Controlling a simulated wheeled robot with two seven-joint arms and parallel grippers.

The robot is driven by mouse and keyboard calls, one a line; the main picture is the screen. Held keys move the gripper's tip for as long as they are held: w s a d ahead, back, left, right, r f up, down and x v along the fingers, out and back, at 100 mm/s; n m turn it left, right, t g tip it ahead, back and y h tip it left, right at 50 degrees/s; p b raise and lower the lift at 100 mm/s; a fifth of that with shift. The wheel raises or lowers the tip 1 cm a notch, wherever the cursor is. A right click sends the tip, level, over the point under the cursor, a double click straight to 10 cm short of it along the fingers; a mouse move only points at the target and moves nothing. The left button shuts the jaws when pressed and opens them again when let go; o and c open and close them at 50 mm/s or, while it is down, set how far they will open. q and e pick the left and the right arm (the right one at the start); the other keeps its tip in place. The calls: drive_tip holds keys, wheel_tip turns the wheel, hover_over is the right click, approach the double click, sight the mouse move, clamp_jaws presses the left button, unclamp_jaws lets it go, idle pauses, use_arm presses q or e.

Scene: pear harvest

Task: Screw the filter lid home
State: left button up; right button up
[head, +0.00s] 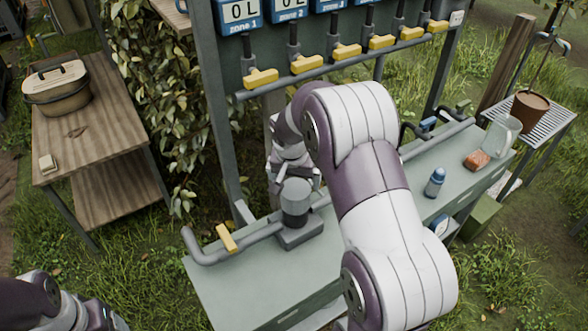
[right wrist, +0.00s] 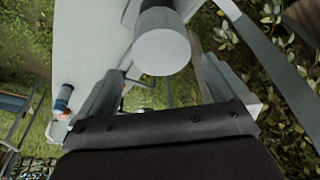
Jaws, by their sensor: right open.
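The filter housing (head: 297,232) stands on the grey-green bench with its grey round lid (head: 295,190) on top. In the right wrist view the lid (right wrist: 162,52) shows as a pale disc beyond and between the fingers. My right gripper (head: 295,177) is open just behind the lid in the head view, one finger to each side. I see no clear contact, and cannot tell how far the lid is screwed down. My left arm shows only in the lower left corner; its gripper is out of view.
A pipe with a yellow handle (head: 227,238) runs left from the housing. A blue bottle (head: 435,182), an orange-brown block (head: 477,160) and a clear jug (head: 501,135) stand on the bench's right part. Yellow valves (head: 346,51) line the panel behind. A wooden table (head: 105,120) stands left.

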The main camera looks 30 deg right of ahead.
sight(294, 188)
drive_tip(key=x, duration=0.8)
drive_tip(key=shift+w+a, duration=0.1)
drive_tip(key=c, duration=0.8)
drive_tip(key=shift+f+m+b, duration=0.2)
drive_tip(key=shift+m+b, duration=0.3)
drive_tip(key=shift+b, duration=0.1)
drive_tip(key=shift+c, duration=0.2)
drive_tip(key=m+b, duration=0.3)
drive_tip(key=shift+g+h, duration=0.3)
drive_tip(key=shift+h, duration=0.1)
drive_tip(key=shift+m+b, duration=0.9)
drive_tip(key=shift+m, duration=0.1)
drive_tip(key=m+g+b, duration=0.1)
drive_tip(key=m, duration=0.2)
drive_tip(key=o, duration=0.8)
drive_tip(key=shift+r+m, duration=0.3)
drive_tip(key=shift+o, duration=0.2)
drive_tip(key=shift+w, duration=0.1)
